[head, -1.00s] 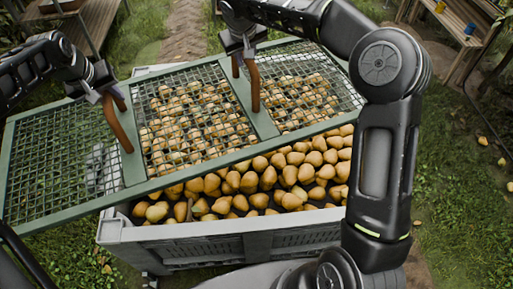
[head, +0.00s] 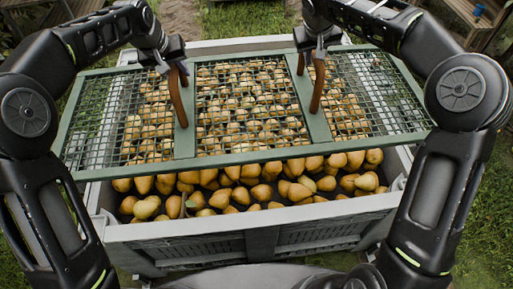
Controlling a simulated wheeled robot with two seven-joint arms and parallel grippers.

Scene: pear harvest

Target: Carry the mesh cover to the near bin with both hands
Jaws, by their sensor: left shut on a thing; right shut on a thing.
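The mesh cover (head: 240,156) is a green frame with wire mesh in three panels and two brown upright handles. It is over the near bin (head: 200,236), a grey crate full of pears (head: 270,190). The cover spans most of the bin's opening and overhangs its left and right sides; a front strip of pears is uncovered. I cannot tell whether it touches the rim. My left gripper (head: 177,70) is shut on the left handle (head: 180,97). My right gripper (head: 311,52) is shut on the right handle (head: 318,86).
Grass lies on both sides of the bin. A wooden shelf (head: 470,20) stands at the far right with a small blue item on it. A wooden structure (head: 50,15) is at the far left. A dirt path (head: 180,15) runs behind the bin.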

